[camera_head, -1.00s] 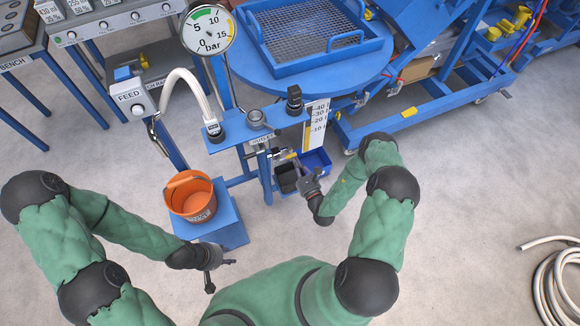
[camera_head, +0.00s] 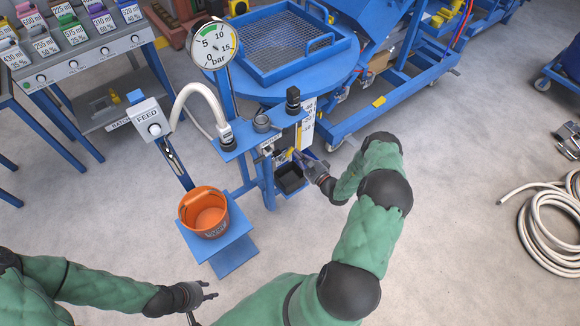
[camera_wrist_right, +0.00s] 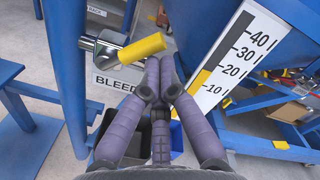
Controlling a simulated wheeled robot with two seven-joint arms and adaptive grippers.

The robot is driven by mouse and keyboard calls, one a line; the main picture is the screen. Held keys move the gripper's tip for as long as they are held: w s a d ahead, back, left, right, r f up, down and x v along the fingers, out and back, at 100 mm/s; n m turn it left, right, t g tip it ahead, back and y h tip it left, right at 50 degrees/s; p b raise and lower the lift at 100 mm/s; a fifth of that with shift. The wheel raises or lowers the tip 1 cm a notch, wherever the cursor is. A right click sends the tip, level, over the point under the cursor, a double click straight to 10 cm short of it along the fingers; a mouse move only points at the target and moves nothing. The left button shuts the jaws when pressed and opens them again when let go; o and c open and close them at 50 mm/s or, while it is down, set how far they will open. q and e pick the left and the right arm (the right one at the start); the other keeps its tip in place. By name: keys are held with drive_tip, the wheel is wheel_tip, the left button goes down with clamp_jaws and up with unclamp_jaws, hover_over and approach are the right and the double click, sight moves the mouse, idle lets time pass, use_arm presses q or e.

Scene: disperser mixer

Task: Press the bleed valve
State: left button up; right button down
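The bleed valve (camera_wrist_right: 125,48) has a yellow cylindrical handle on a metal body, above a label (camera_wrist_right: 112,83) reading "BLEED". In the head view the yellow handle (camera_head: 291,153) shows small at the rig's right side. My right gripper (camera_wrist_right: 158,82) has its fingers drawn together, with the tips just below the handle's right end; I cannot tell whether they touch it. It also shows in the head view (camera_head: 306,161), at the valve. Nothing shows between its fingers. My left gripper (camera_head: 204,297) hangs low at the left with its fingers spread, empty and away from the rig.
A black bin (camera_head: 290,182) sits below the valve. A white scale plate (camera_wrist_right: 235,65) stands right of it and a blue post (camera_wrist_right: 62,60) left. An orange bucket (camera_head: 204,212), pressure gauge (camera_head: 213,44) and FEED box (camera_head: 149,119) stand nearby. A hose coil (camera_head: 550,225) lies on the floor at right.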

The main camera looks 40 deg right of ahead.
drive_tip(key=a+r+n+p, duration=0.1)
drive_tip(key=n, duration=0.1)
drive_tip(key=r+n+p, duration=0.1)
drive_tip(key=n, duration=0.1)
drive_tip(key=a+r+n+p, duration=0.1)
drive_tip(key=n, duration=0.1)
drive_tip(key=shift+a+n, duration=0.3)
drive_tip(key=shift+a, duration=0.15)
idle(0.6)
drive_tip(key=s+d, duration=0.4)
drive_tip(key=s, duration=0.6)
drive_tip(key=shift+s+d+f, duration=0.15)
drive_tip(key=shift+s+d, duration=0.1)
drive_tip(key=shift+s, duration=0.1)
drive_tip(key=shift+a, duration=0.1)
